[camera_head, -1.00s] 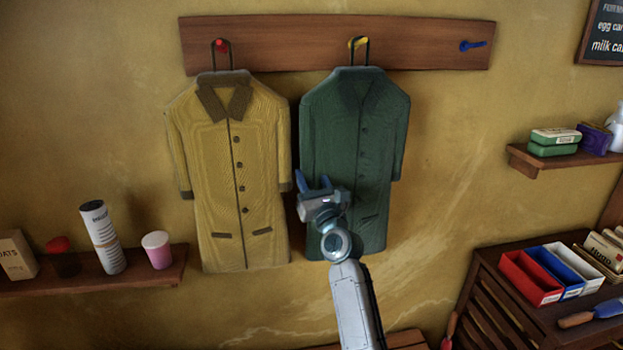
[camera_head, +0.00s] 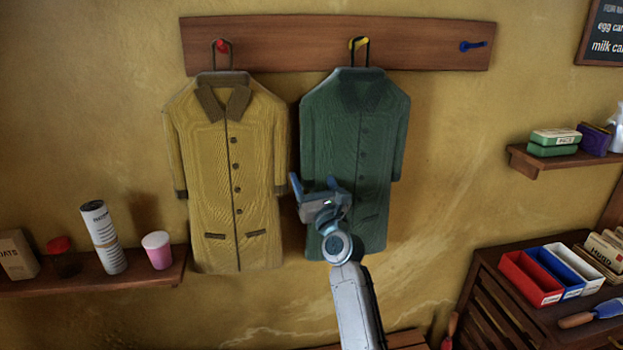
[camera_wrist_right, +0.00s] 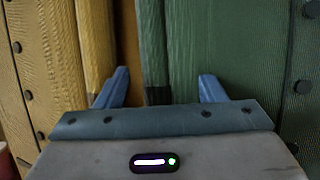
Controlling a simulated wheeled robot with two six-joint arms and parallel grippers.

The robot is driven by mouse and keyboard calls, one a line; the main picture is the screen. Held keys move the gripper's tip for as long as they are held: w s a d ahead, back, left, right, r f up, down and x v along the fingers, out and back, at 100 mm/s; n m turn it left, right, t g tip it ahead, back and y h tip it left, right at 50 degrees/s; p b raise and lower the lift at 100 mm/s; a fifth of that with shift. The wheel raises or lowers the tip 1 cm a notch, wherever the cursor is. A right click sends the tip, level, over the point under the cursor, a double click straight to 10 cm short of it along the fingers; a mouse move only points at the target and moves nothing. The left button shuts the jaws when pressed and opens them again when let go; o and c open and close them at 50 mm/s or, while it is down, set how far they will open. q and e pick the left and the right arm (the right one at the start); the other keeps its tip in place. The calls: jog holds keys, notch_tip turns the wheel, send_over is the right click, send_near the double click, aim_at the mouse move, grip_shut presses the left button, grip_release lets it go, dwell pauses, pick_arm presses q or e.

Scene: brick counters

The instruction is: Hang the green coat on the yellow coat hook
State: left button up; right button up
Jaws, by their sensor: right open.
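The green coat (camera_head: 370,140) hangs by its hanger loop on the yellow coat hook (camera_head: 358,42), in the middle of the wooden rack. My right gripper (camera_head: 313,182) is open in front of the coat's lower left side, with nothing visible between its fingers. In the right wrist view the open fingers (camera_wrist_right: 160,88) point at the gap between the yellow coat (camera_wrist_right: 55,60) and the green coat (camera_wrist_right: 225,50). I cannot tell whether a finger touches the green coat. My left gripper is out of view.
The yellow coat (camera_head: 215,170) hangs on the red hook (camera_head: 222,45) to the left. The blue hook (camera_head: 472,46) is empty. A shelf (camera_head: 150,277) with a pink cup (camera_head: 157,250) is at left. A crate (camera_head: 490,290) with coloured boxes stands at lower right.

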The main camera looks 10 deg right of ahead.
jog(key=b+v, duration=0.1)
jog(key=v, duration=0.9)
jog(key=s+d+f+n+g+h, duration=0.1)
jog(key=s+f+n+g, duration=0.3)
jog(key=f, duration=1.1)
jog(key=d+f+n+g+h, duration=0.15)
jog(key=f+n, duration=0.35)
jog(key=f, duration=0.9)
jog(key=s+f+n+g, duration=0.25)
jog(key=f+n, duration=0.25)
jog(key=f, duration=1)
jog(key=s+d+f+n+g, duration=0.2)
jog(key=s+f+n+g, duration=0.15)
jog(key=s+f, duration=0.5)
jog(key=s+d+f+n+g, duration=0.2)
jog(key=s+f+n, duration=0.3)
jog(key=f, duration=0.6)
jog(key=s+d+f+n+g, duration=0.2)
jog(key=s+d+f+n, duration=0.1)
jog(key=s, duration=1)
jog(key=s+d+f+n+g+h, duration=0.1)
jog(key=s+d+f+n+g, duration=0.2)
jog(key=s, duration=1.1)
jog(key=s+d+f+n+g+h, duration=0.1)
jog(key=s+d+f+n+g, duration=0.1)
jog(key=s+f+n, duration=0.4)
jog(key=s+d+f, duration=0.1)
jog(key=s+f, duration=0.4)
jog(key=s, duration=0.2)
